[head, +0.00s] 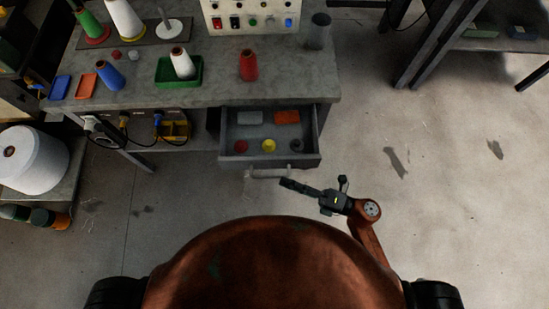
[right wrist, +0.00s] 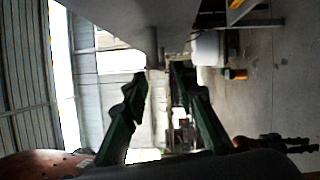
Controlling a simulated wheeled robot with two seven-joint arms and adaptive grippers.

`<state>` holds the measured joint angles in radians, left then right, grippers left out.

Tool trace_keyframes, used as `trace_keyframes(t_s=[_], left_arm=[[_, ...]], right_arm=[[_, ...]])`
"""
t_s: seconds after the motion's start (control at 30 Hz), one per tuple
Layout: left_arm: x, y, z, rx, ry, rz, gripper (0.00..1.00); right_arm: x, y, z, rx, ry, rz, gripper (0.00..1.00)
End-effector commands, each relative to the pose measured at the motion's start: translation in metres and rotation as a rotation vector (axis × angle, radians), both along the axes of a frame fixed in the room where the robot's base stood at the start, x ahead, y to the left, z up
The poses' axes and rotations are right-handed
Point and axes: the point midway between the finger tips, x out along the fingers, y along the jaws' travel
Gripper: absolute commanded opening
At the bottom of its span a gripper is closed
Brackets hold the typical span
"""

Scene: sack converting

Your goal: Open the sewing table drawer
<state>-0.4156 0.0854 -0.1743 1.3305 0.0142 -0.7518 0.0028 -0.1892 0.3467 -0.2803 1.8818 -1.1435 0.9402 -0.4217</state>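The sewing table drawer (head: 312,160) is pulled out below the right part of the table top, with its inside showing. Its pale bar handle (head: 266,173) is on the front. My right gripper (head: 284,182) is just in front of the drawer, close by the right end of the handle; I cannot tell whether it touches it. In the right wrist view its two dark green fingers (right wrist: 160,80) stand apart with a gap between them, nothing clearly held. A large grey surface (right wrist: 125,18) fills the top of that view. My left gripper is not in view.
The drawer holds a grey box (head: 250,117), an orange box (head: 287,117) and small round pieces. Thread cones and trays stand on the table top (head: 215,85). A white spool (head: 35,160) stands on a low shelf at left. Floor to the right is clear.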

Motion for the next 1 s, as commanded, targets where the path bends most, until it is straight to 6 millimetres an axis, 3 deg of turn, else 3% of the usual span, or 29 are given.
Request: trace_keyframes(t_s=[0.1, 0.33, 1.0], left_arm=[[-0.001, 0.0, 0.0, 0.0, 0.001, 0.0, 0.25], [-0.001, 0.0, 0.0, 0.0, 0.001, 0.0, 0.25], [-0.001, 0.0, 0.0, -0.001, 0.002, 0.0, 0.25]], right_arm=[[-0.009, -0.022, -0.003, -0.004, 0.002, 0.0, 0.26], [-0.017, -0.047, -0.004, -0.001, 0.0, 0.0, 0.26], [-0.019, -0.051, -0.004, 0.001, 0.0, 0.0, 0.26]])
